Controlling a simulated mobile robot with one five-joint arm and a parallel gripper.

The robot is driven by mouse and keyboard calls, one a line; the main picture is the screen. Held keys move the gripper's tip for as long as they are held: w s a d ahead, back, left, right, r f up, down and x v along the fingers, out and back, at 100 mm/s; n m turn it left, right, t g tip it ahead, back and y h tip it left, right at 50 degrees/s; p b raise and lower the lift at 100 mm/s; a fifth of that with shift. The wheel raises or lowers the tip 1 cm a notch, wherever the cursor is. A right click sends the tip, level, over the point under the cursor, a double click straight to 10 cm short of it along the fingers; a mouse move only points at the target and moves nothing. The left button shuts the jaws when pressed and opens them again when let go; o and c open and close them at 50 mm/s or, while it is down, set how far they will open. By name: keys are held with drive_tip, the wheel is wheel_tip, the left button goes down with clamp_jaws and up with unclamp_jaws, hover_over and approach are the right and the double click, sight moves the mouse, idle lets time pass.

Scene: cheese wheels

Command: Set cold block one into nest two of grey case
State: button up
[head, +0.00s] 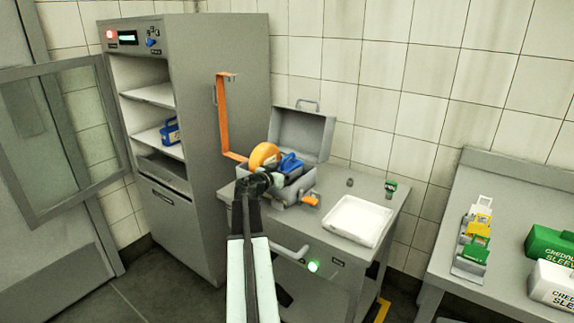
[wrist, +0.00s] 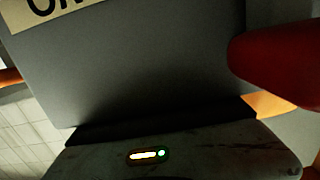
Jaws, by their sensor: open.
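The grey case (head: 325,138) stands on the grey counter with its lid raised. A blue block with a handle (head: 290,163) sits in it, beside an orange wheel (head: 264,155). Which nest the block occupies is hidden. Another blue block (head: 170,132) stands on a shelf in the open cabinet; I cannot tell which is cold block one. My gripper (head: 262,181) is open at the case's front left, close to the blue block; contact cannot be told. In the wrist view a grey panel (wrist: 150,75) with a partly cut-off tan label fills the picture, with a red rounded part (wrist: 280,60) at right.
A white tray (head: 358,221) lies on the counter right of the case. A small green item (head: 390,187) stands behind it. The cabinet's glass door (head: 65,130) swings out at left. A right-hand bench (head: 505,190) holds green and white boxes. An orange strip (head: 226,120) hangs beside the cabinet.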

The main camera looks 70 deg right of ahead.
drive_tip(key=r+p, duration=0.1)
drive_tip(key=p, duration=0.1)
drive_tip(key=d+r+p, duration=0.1)
drive_tip(key=p, duration=0.2)
drive_tip(key=shift+s+d+r+y, duration=0.1)
drive_tip(key=shift+s+r+y, duration=0.05)
drive_tip(key=shift+r+y, duration=0.15)
wheel_tip(320, 180, up, 7)
drive_tip(key=p, duration=0.7)
drive_tip(key=shift+r, duration=0.15)
drive_tip(key=shift+d+f, duration=0.15)
drive_tip(key=shift+f, duration=0.1)
drive_tip(key=shift+w, duration=0.25)
